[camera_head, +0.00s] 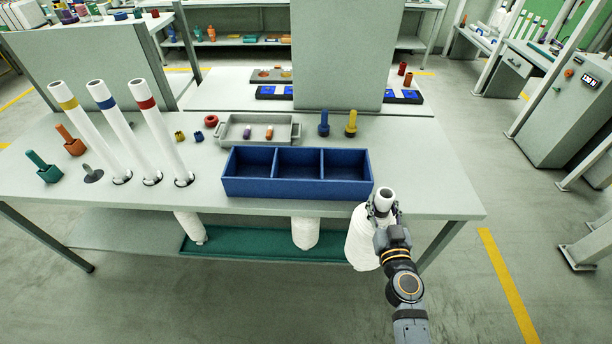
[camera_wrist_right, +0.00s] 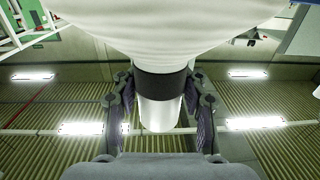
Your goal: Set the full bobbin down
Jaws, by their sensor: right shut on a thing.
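The full bobbin (camera_head: 361,240) is a white wound cone with a pale tube end on top. My right gripper (camera_head: 384,208) is shut on that tube end and holds the bobbin roughly upright at the front right edge of the workbench (camera_head: 440,195). In the right wrist view, the fingers (camera_wrist_right: 160,105) close on the tube from both sides, near a dark band, with the white winding (camera_wrist_right: 170,25) beyond. The bobbin's underside is hidden, and I cannot tell whether it touches anything. My left gripper is not in view.
A blue three-part bin (camera_head: 296,196) stands at the bench's front. Three tall white tubes (camera_head: 160,135) lean at left. Below, a green mat (camera_head: 258,245) on the lower shelf holds two white bobbins (camera_head: 305,232), (camera_head: 191,228). The bench top right of the bin is clear.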

